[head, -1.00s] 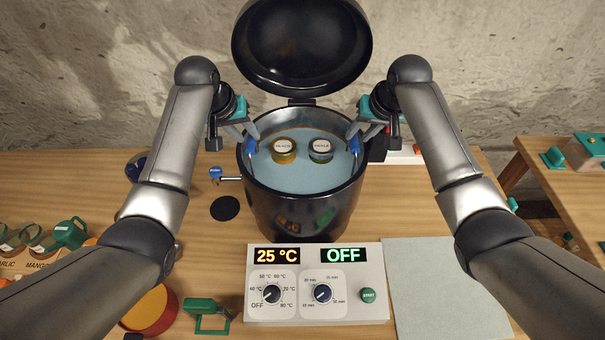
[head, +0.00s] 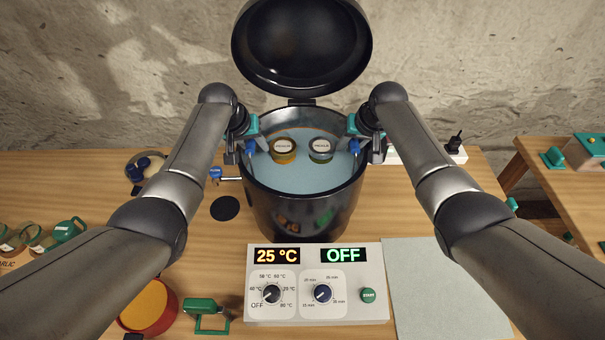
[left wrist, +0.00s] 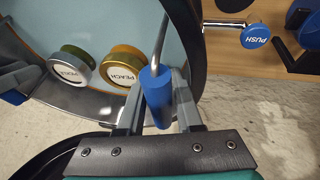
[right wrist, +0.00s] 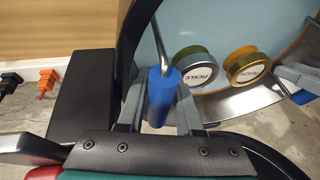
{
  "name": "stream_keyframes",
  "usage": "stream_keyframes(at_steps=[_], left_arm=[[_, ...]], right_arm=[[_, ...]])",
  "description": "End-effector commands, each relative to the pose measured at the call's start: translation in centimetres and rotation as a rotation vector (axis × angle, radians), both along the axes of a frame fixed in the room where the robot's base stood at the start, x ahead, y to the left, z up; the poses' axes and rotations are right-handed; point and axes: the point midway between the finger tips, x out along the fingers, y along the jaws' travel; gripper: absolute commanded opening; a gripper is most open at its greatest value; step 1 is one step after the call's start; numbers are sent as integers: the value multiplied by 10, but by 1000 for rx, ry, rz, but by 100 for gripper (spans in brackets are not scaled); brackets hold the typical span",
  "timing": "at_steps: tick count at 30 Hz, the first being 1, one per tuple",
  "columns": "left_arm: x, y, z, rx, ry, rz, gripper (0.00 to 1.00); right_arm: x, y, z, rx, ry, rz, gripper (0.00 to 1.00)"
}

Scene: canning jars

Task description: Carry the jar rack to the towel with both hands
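The jar rack shows mainly as two blue handles on thin metal rods inside the black pot (head: 303,205). Its left handle (left wrist: 157,95) stands between the fingers of my left gripper (head: 251,141). Its right handle (right wrist: 162,97) stands between the fingers of my right gripper (head: 357,141). Both grippers look open around the handles, with narrow gaps beside them. A peach jar (head: 284,152) and a pickle jar (head: 321,152) sit in the blue water, lids showing. The rack's body is hidden. The pale grey-green towel (head: 440,285) lies flat on the table at right.
The pot's black lid (head: 302,45) stands open behind it. A control panel (head: 316,285) reading 25 °C and OFF sits in front, left of the towel. A push lever (head: 216,173) sticks out left of the pot. The towel's surface is clear.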

Motion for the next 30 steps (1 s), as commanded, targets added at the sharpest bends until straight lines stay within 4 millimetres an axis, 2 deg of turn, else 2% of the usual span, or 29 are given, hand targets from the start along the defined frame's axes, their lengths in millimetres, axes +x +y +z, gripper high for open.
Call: stream_keyframes(at_steps=[5,14,30], left_arm=[[0,0,0,0,0,0,33],[0,0,0,0,0,0,0],[0,0,0,0,0,0,0]], right_arm=[[0,0,0,0,0,0,33],[0,0,0,0,0,0,0],[0,0,0,0,1,0,0]])
